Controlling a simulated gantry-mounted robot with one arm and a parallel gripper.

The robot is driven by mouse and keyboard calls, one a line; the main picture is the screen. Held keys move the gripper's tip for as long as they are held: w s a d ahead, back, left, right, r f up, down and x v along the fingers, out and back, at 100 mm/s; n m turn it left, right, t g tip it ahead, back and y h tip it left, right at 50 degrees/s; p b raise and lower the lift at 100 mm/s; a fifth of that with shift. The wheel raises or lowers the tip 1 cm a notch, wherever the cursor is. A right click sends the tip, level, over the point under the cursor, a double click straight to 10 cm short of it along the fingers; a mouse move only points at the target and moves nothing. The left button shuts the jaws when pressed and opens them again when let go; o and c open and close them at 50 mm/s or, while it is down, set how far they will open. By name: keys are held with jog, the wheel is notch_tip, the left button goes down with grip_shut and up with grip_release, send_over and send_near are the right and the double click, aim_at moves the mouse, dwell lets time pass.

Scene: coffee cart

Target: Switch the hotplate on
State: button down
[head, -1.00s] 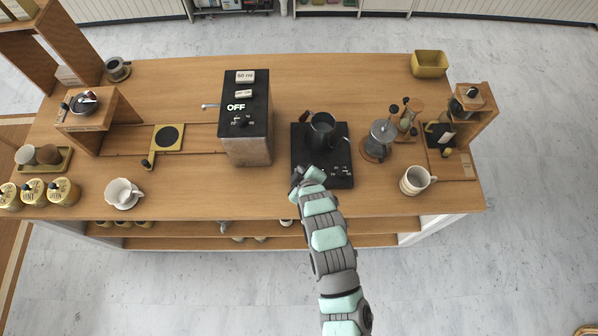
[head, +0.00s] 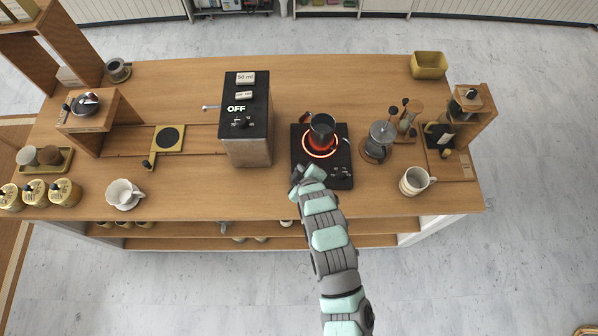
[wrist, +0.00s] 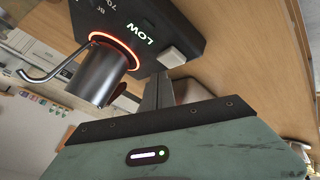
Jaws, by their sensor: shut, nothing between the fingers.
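The black hotplate (head: 344,178) stands on the counter right of centre. Its ring glows orange-red around the base of a dark metal pitcher (head: 322,127). In the wrist view the hotplate (wrist: 186,22) shows lit "LOW" text, and a pale square button (wrist: 172,56) sits beside that text. The steel pitcher (wrist: 100,78) stands on the glowing ring there too. My gripper (head: 298,178) is at the hotplate's front left corner. In the wrist view its fingers (wrist: 160,80) are shut and empty, with their tips close to the button; I cannot tell whether they touch it.
A black-topped box (head: 247,150) reading "OFF" stands left of the hotplate. A glass press (head: 379,140) and a white mug (head: 415,181) stand to its right. A white cup (head: 122,193) sits far left. The counter between that cup and the hotplate is mostly clear.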

notch_tip(320, 180, up, 6)
jog(key=p, duration=0.3)
dwell(0.4)
dwell(1.2)
